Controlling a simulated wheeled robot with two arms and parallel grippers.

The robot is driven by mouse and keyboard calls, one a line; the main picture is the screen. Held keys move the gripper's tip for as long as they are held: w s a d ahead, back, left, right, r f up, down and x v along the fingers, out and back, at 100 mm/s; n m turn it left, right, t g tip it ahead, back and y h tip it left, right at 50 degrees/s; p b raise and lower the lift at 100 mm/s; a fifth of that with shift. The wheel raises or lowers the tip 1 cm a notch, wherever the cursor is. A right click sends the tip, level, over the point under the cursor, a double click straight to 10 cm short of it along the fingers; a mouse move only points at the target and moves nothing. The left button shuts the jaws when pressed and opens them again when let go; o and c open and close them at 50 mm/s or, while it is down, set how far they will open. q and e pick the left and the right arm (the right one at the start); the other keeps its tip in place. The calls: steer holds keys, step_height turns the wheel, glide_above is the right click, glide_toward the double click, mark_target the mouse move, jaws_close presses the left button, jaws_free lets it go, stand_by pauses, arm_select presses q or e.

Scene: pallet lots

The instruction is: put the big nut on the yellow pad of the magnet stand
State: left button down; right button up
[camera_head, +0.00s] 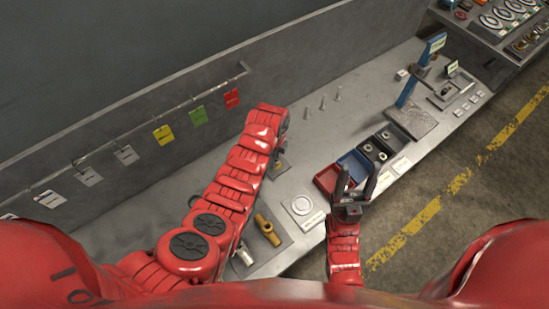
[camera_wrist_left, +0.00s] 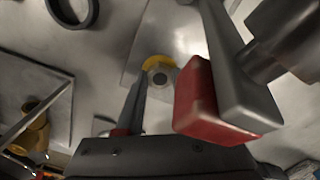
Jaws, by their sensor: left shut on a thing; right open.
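In the left wrist view, a grey nut (camera_wrist_left: 160,78) with a dark hole sits between the fingertips of my left gripper (camera_wrist_left: 166,84), which is shut on it. The yellow pad (camera_wrist_left: 157,63) shows as a yellow arc around and behind the nut, on a pale grey plate. I cannot tell whether nut and pad touch. In the head view, my left gripper (camera_head: 277,155) is mostly hidden by its own arm, beside a small yellowish patch on the bench. My right gripper (camera_head: 351,188) is open and empty by the bench's front edge, near the trays.
A red tray (camera_head: 326,181), a blue tray (camera_head: 343,161) and black bins (camera_head: 375,149) stand along the front edge. A brass fitting (camera_head: 267,229) and a white disc (camera_head: 302,205) lie nearer. Several upright pins (camera_head: 322,104) stand behind. A blue stand (camera_head: 408,92) is farther right.

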arm_select(q)
steer(key=c, duration=0.5)
jaws_free()
steer(key=shift+c, duration=0.2)
